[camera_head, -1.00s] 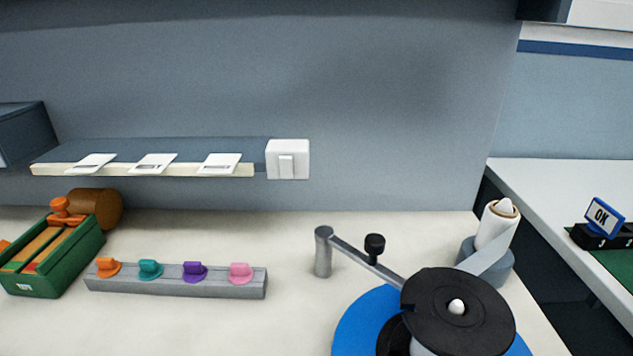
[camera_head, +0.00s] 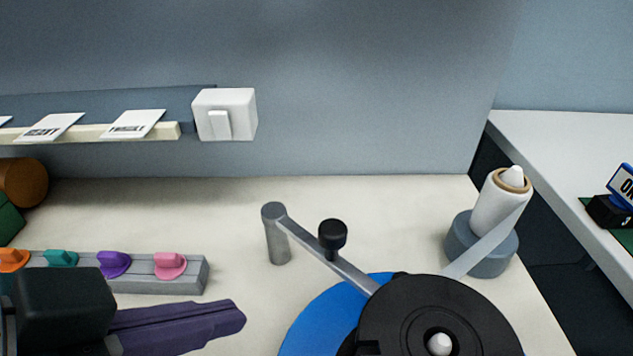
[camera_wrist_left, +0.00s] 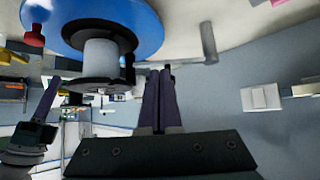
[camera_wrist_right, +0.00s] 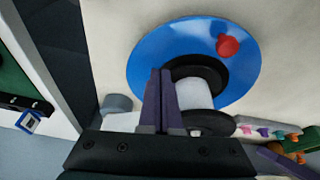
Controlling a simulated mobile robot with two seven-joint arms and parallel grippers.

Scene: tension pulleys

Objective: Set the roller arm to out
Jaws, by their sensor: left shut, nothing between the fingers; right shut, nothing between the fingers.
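The roller arm (camera_head: 313,256) is a grey bar running from a short post (camera_head: 277,236) towards the black reel (camera_head: 440,310). A black knob (camera_head: 332,235) stands on it. The reel hides the arm's far end. My left gripper (camera_head: 238,317) is left of the reel and apart from the knob. Its purple fingers are together and empty, also in the left wrist view (camera_wrist_left: 160,75). My right gripper (camera_wrist_right: 160,75) is shut and empty, with the blue disc (camera_wrist_right: 150,65) behind its fingers in the right wrist view. It is out of the head view.
A white roll (camera_head: 497,208) on a grey base stands at the right, its strip leading to the reel. A grey rail (camera_head: 190,285) with coloured knobs lies at the left. A white switch (camera_head: 225,115) is on the wall. A red knob (camera_wrist_right: 228,46) stands on the blue disc.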

